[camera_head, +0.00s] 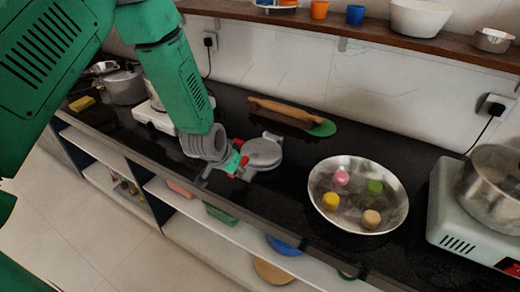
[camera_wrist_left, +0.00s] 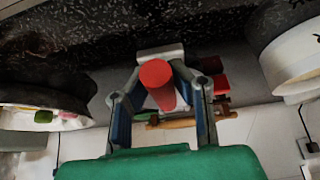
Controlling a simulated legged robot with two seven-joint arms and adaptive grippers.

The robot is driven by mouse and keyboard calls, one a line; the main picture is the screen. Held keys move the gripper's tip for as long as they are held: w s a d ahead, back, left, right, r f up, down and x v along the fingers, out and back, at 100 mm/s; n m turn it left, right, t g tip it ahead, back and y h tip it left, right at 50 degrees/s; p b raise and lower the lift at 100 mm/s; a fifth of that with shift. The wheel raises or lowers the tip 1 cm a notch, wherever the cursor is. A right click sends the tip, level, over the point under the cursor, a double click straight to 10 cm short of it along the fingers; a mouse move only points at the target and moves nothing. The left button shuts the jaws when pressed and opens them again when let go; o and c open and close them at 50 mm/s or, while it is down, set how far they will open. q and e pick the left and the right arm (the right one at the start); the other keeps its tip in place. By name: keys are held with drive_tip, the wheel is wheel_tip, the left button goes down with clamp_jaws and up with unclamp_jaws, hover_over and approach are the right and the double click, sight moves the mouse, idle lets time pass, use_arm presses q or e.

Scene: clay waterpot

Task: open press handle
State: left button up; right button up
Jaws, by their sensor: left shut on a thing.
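The press (camera_head: 264,152) is a round grey device on the dark counter, with red handle parts on its near-left side. My left gripper (camera_head: 240,167) reaches down from the left to that side. In the left wrist view, a red cylindrical handle (camera_wrist_left: 157,84) stands between the fingers of the left gripper (camera_wrist_left: 160,104), which is shut on it. Another red part (camera_wrist_left: 220,84) shows to the right of the fingers. The gripper hides part of the press, and I cannot tell how far its lid is raised. My right gripper is not in view.
A metal bowl (camera_head: 326,205) with several coloured balls stands to the right. A rolling pin (camera_head: 285,111) and a green board (camera_head: 322,128) lie behind the press. A grey stove (camera_head: 445,215) with a pot is at far right. A shelf (camera_head: 380,38) runs above the counter.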

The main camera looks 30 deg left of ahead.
use_arm(q)
drive_tip(key=shift+w+d+r+p, duration=0.2)
drive_tip(key=shift+r+p, duration=0.25)
drive_tip(key=shift+r, duration=0.2)
drive_tip(key=shift+w+r+p, duration=0.1)
drive_tip(key=shift+r+p, duration=0.45)
drive_tip(key=shift+r, duration=0.1)
drive_tip(key=shift+w+r+p, duration=0.15)
drive_tip(key=shift+r+p, duration=0.25)
drive_tip(key=shift+r, duration=0.05)
drive_tip(key=shift+c, duration=0.2)
drive_tip(key=shift+a, duration=0.15)
drive_tip(key=shift+r, duration=0.1)
drive_tip(key=shift+w+r+p, duration=0.35)
drive_tip(key=shift+r+p, duration=0.3)
drive_tip(key=shift+r, duration=0.15)
drive_tip(key=shift+w+r+p, duration=0.3)
drive_tip(key=shift+r+p, duration=0.35)
drive_tip(key=shift+r, duration=0.1)
drive_tip(key=shift+c, duration=0.4)
clamp_jaws()
drive_tip(key=shift+r, duration=0.1)
